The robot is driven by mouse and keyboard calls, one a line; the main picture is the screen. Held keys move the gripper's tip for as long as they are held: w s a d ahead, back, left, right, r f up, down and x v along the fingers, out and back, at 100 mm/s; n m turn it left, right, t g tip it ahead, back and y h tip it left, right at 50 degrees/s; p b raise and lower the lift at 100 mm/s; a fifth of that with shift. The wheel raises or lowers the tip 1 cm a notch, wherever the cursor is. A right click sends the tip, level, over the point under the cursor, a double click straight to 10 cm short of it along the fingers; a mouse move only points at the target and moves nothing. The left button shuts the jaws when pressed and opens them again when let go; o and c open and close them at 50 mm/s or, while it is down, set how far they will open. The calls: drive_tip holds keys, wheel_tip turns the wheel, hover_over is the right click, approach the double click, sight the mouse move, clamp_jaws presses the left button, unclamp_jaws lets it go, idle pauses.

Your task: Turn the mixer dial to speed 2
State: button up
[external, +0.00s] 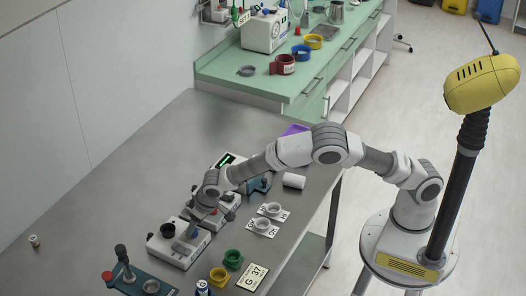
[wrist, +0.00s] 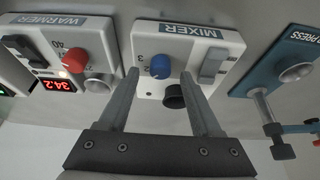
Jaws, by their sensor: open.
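The mixer (wrist: 205,60) is a white box with a blue dial (wrist: 160,66), a grey rocker switch (wrist: 212,65) and a black round part (wrist: 174,97). A "3" shows left of the dial; I cannot tell which number the dial points to. My gripper (wrist: 159,75) is open, with one finger on each side of the dial; contact is unclear.
The warmer (wrist: 95,30), with a red knob (wrist: 74,61) and a "34.2" display, stands close on one side. A blue press (wrist: 262,82) stands on the other. Green (external: 233,258) and yellow (external: 219,276) cups and a "G 37" card (external: 252,277) lie near the bench edge.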

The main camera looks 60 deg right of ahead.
drive_tip(key=v, duration=1.6)
drive_tip(key=s+d+r+y, duration=0.1)
drive_tip(key=s+d+r, duration=0.5)
drive_tip(key=d, duration=0.4)
drive_tip(key=s+d+r, duration=0.6)
drive_tip(key=d, duration=0.3)
drive_tip(key=s+d, duration=0.5)
drive_tip(key=s, duration=0.4)
drive_tip(key=s+d+t+h, duration=0.1)
drive_tip(key=s+d, duration=0.4)
drive_tip(key=s, duration=0.5)
drive_tip(key=shift+s+f, duration=0.15)
drive_tip(key=shift+f, duration=0.3)
